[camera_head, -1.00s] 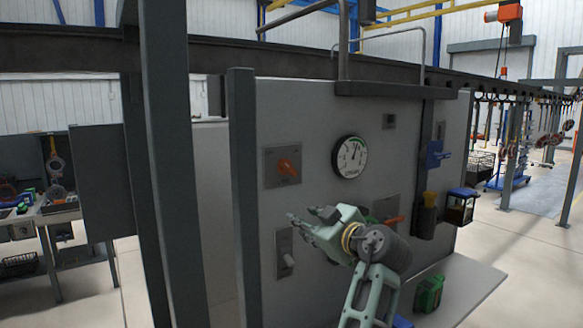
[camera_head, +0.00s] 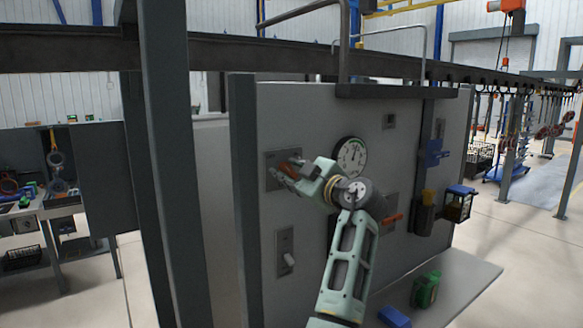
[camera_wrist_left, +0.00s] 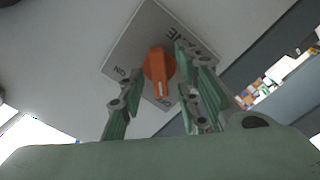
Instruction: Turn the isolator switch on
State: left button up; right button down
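The isolator switch is an orange knob (camera_wrist_left: 158,66) on a square grey plate (camera_wrist_left: 128,59). In the left wrist view its white-marked end points down, next to partly hidden letters that look like OF. The word ON shows at the plate's left. The knob (camera_head: 290,169) and plate (camera_head: 270,157) also show in the head view, partly behind the gripper. My left gripper (camera_head: 286,174) is in front of the knob. In the left wrist view the gripper (camera_wrist_left: 160,88) is open, one finger on each side of the knob; contact cannot be told. My right gripper is not in view.
A round gauge (camera_head: 351,157) is right of the switch on the panel (camera_head: 310,110). A lever switch (camera_head: 286,250) sits below. Grey posts (camera_head: 168,150) stand left of the panel. A green item (camera_head: 427,289) and a blue item (camera_head: 395,317) lie on the shelf.

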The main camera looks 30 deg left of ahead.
pick_arm(q)
jog(key=shift+c, duration=0.4)
grip_shut()
jog(key=shift+m+b, duration=0.3)
jog(key=m+b, duration=0.1)
jog(key=m, duration=0.1)
jog(key=shift+w+m, duration=0.1)
jog(key=shift+m, duration=0.3)
jog(key=m+b, duration=0.1)
jog(key=m, duration=0.2)
jog(key=shift+r+m, duration=0.1)
jog(key=shift+m, duration=0.2)
jog(key=m, duration=0.5)
jog(key=shift+w+d, duration=0.1)
jog(key=shift+w, duration=0.05)
jog(key=m+p, duration=0.1)
jog(key=m, duration=0.4)
jog(key=shift+w+m, duration=0.1)
jog(key=shift+m, duration=0.3)
